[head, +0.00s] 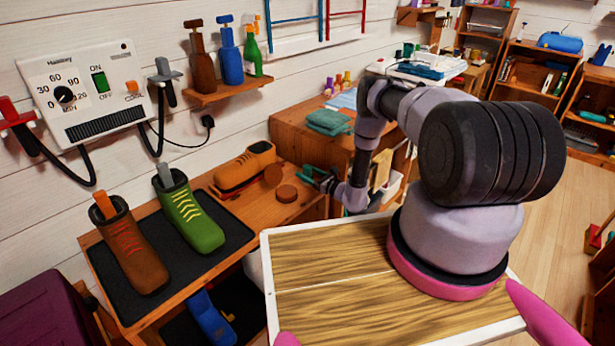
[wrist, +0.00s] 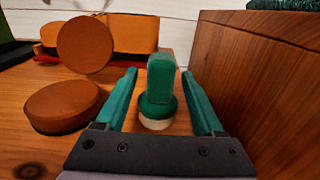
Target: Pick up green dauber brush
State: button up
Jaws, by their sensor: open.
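The green dauber brush (wrist: 160,80) stands upright on the wooden bench top in the wrist view, with a green handle, a round green collar and a pale base. My gripper (wrist: 160,92) is open, with one teal finger on each side of the brush. The brush appears between the fingers, and I cannot tell whether either finger touches it. In the head view my gripper (head: 318,179) is low over the right end of the shoe bench (head: 305,208). There I cannot tell the brush apart from the similarly coloured fingers.
Two round brown tins, one lying flat (wrist: 62,106) and one on edge (wrist: 85,45), are left of my gripper. An orange shoe (head: 245,168) is behind them. A tall wooden side (wrist: 258,75) stands close on the right. A green boot (head: 188,212) and a brown boot (head: 133,250) stand farther left.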

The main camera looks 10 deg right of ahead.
grip_shut()
notch_tip(320, 180, up, 10)
dwell(0.6)
